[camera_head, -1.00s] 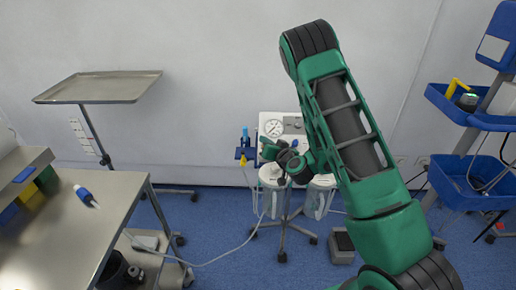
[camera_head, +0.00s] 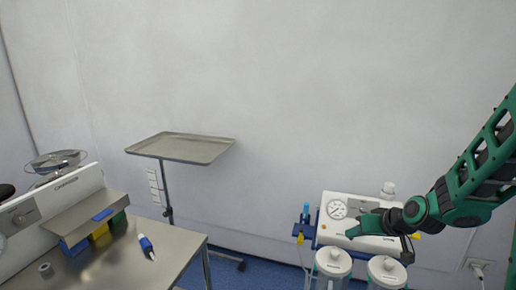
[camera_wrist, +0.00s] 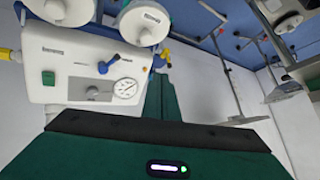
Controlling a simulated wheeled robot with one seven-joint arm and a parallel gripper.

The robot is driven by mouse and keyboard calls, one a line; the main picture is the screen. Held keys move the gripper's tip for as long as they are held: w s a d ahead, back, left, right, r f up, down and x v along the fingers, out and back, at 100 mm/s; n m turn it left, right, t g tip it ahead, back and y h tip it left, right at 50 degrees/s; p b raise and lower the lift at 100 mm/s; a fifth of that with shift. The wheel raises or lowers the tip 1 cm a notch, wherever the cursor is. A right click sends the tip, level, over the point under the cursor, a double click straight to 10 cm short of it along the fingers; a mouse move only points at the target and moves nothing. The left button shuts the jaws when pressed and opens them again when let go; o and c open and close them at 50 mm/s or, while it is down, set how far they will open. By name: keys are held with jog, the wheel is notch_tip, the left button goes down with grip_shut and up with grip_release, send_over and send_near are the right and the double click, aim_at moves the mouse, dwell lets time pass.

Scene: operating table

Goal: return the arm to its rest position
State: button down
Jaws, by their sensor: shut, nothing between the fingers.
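My green and black arm (camera_head: 480,165) comes in from the right edge in the head view. My gripper (camera_head: 356,231) points left and is shut and empty, overlapping the front of a white suction unit (camera_head: 358,205) with a round gauge. I cannot tell from this view how far apart they are. In the wrist view, part of my gripper (camera_wrist: 161,98) shows as a dark green shape in front of the same unit (camera_wrist: 80,68), which appears upside down.
A steel tray on a stand (camera_head: 185,147) is at centre left. A steel table (camera_head: 160,262) at lower left bears a blue and white pen-like item (camera_head: 146,247) and a bin rack (camera_head: 85,228). Two canisters (camera_head: 387,272) sit below the suction unit. The wall behind is bare.

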jog(key=s+d+r+m+g+h, duration=0.1)
jog(key=s+d+r+m+g, duration=0.1)
jog(key=s, duration=0.9)
jog(key=s+d+r+m+g+h, duration=0.1)
jog(key=s+d, duration=0.4)
jog(key=s, duration=0.6)
jog(key=s+d+r+m+g+h, duration=0.1)
jog(key=s+d+r+m+g, duration=0.3)
jog(key=s, duration=0.8)
jog(key=shift+d+r+g, duration=0.25)
jog(key=shift+r+g, duration=0.25)
jog(key=shift+r, duration=0.05)
jog(key=shift+w, duration=0.1)
jog(key=shift+w+f, duration=0.25)
jog(key=shift+w, duration=0.35)
